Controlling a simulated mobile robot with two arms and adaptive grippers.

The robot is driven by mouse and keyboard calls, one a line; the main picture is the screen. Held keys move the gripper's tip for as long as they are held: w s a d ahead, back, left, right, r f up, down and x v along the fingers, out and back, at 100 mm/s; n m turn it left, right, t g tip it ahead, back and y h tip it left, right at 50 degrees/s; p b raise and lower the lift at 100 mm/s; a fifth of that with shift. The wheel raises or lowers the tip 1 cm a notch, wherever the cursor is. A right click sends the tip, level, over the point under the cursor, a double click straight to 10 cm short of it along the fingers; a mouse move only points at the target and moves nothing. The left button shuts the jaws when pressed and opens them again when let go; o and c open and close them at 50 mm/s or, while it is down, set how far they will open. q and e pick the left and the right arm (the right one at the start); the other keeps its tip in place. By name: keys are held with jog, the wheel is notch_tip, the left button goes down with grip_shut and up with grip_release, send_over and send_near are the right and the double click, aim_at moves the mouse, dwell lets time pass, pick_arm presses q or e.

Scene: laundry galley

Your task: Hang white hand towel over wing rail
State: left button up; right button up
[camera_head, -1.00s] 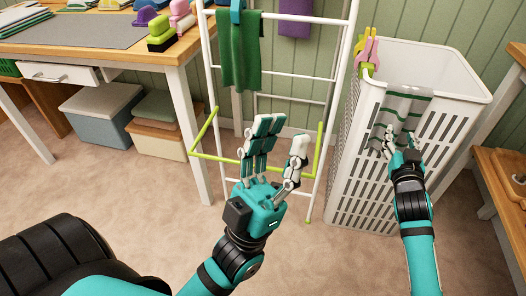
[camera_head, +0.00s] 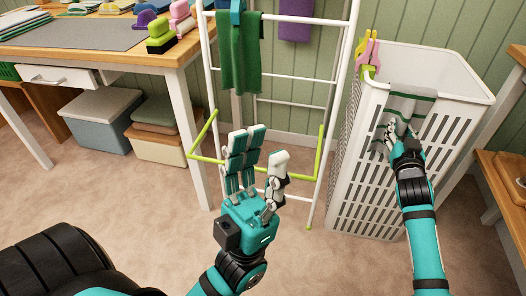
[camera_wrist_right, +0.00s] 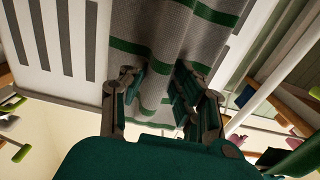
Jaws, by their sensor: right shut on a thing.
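A pale grey-white towel with green stripes (camera_head: 408,103) hangs over the front rim of the white laundry basket. My right gripper (camera_head: 392,136) is shut on its lower part. In the right wrist view, the fingers (camera_wrist_right: 160,95) pinch the towel (camera_wrist_right: 180,35) from both sides, against the basket's slatted wall. A white drying rack (camera_head: 290,75) stands left of the basket, with a lime-green wing rail (camera_head: 305,177) low on its front. My left gripper (camera_head: 262,150) is open and empty, in front of the wing rail in the picture, and hides part of it.
A green cloth (camera_head: 240,65) and a purple cloth (camera_head: 295,22) hang higher on the rack. Pink and yellow clips (camera_head: 368,52) sit on the rim of the basket (camera_head: 350,190). A table (camera_head: 185,65) stands at left and a wooden bench (camera_head: 500,185) at right.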

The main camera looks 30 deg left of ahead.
grip_shut()
